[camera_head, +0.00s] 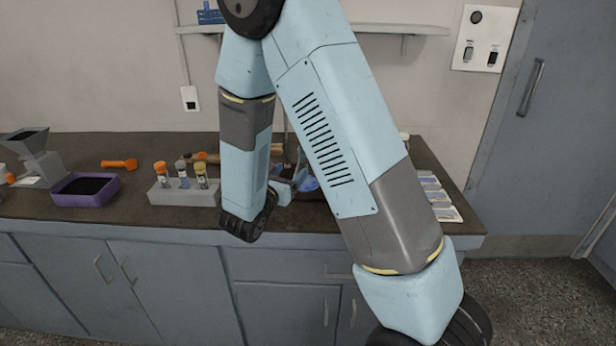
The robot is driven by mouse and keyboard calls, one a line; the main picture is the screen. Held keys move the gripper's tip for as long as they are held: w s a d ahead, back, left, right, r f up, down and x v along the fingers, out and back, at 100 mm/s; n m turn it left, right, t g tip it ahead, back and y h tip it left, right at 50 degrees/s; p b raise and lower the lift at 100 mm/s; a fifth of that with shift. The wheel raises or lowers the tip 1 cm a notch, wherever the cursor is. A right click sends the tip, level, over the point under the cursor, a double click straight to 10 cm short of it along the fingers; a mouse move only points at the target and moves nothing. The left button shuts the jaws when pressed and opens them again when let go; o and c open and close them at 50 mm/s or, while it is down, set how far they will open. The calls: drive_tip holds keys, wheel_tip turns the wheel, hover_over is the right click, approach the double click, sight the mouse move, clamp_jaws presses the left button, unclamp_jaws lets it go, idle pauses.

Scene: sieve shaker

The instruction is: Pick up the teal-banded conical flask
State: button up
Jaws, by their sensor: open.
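I cannot make out a teal-banded conical flask; my own arm covers much of the middle of the bench. My gripper (291,184) is partly in view just right of my wrist, low over the bench, and is open. A small blue thing (309,183) shows right beside it, partly hidden by my arm; I cannot tell what it is or whether they touch.
On the bench (130,212) stand a grey rack (183,195) with several capped vials, a purple tray (86,190) with dark contents, an orange scoop (119,164) and a grey hopper (36,155). Flat packets (437,196) lie at the right end.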

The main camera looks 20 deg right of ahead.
sight(304, 158)
drive_tip(key=x, duration=0.7)
drive_tip(key=shift+w+d, duration=0.2)
drive_tip(key=shift+d, duration=0.05)
drive_tip(key=shift+r+x, duration=0.15)
drive_tip(key=shift+x, duration=1.3)
drive_tip(key=shift+r+x, duration=0.15)
drive_tip(key=shift+x, duration=1.35)
drive_tip(key=shift+a, duration=0.15)
drive_tip(key=shift+c, duration=0.3)
clamp_jaws()
